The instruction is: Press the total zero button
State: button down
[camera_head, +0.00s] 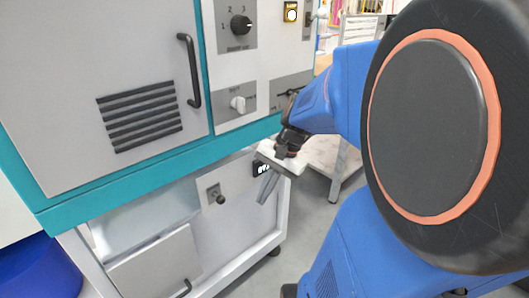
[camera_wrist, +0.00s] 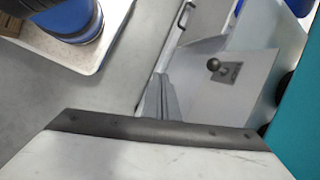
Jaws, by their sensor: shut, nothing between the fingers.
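My gripper (camera_head: 263,198) points down beside the right end of the machine's white lower front, its grey fingers shut and empty. The fingers also show in the wrist view (camera_wrist: 160,80), beyond the gripper's white body. A small dark display (camera_head: 262,168) with light characters sits on the lower front, just behind the fingers and partly covered by my gripper. I cannot make out a button marked total zero in either view. I cannot tell whether the fingers touch the panel.
A black ball knob on a grey plate (camera_head: 215,194) is left of my gripper; it also shows in the wrist view (camera_wrist: 213,65). A teal ledge (camera_head: 150,165) overhangs the lower front.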

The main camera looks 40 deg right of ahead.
jog(key=d+f+m+t+y, duration=0.2)
jog(key=d+m, duration=0.6)
jog(key=d, duration=0.4)
jog(key=d+f+m+t+y, duration=0.1)
jog(key=d+m+t+y, duration=0.1)
jog(key=d+m+t, duration=0.3)
jog(key=d+m, duration=0.3)
jog(key=d, duration=0.4)
jog(key=shift+w+d+f+m+t, duration=0.25)
jog(key=shift+w+f+m+t, duration=0.05)
jog(key=shift+w+f+m, duration=0.1)
jog(key=w, duration=0.8)
jog(key=shift+w+a, duration=0.35)
jog(key=shift+w, duration=0.05)
jog(key=shift+w, duration=0.15)
dwell(0.5)
jog(key=shift+w+a, duration=0.1)
jog(key=shift+w, duration=0.15)
